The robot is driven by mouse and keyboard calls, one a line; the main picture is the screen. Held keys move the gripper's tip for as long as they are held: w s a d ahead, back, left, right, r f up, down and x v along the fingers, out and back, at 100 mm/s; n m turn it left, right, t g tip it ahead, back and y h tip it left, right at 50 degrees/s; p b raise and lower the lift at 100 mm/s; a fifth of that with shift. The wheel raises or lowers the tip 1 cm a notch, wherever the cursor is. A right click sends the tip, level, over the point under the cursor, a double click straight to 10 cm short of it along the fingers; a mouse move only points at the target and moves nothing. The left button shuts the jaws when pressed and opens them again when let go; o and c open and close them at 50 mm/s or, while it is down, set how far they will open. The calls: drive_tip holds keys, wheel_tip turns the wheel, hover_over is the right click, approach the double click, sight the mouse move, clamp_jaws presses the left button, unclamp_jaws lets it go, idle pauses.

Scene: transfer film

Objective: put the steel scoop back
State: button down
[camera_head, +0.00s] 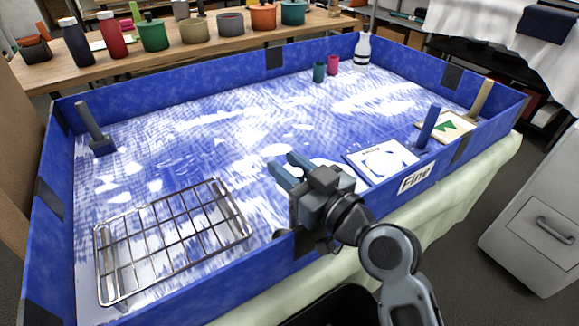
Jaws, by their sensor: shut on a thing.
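My gripper (289,170) is over the near side of the blue-walled tray (150,103), its fingers pointing away from me. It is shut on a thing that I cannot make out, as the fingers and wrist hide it. I cannot clearly pick out a steel scoop. A pale round shape (322,163) shows behind and below the gripper. A dark tool (93,130) with a slanted handle stands at the far left inside the tray. A blue upright handle (428,125) and a tan one (481,99) stand near the right wall.
A wire rack (172,238) lies at the front left. Teal (319,72) and red (333,65) cups and a white bottle (363,50) stand at the back. The tray's middle is open.

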drive_tip(key=shift+f, duration=0.15)
drive_tip(key=c, duration=0.8)
unclamp_jaws()
drive_tip(key=shift+r, duration=0.2)
drive_tip(key=b+v, duration=0.2)
drive_tip(key=v, duration=1)
drive_tip(key=shift+s, duration=0.1)
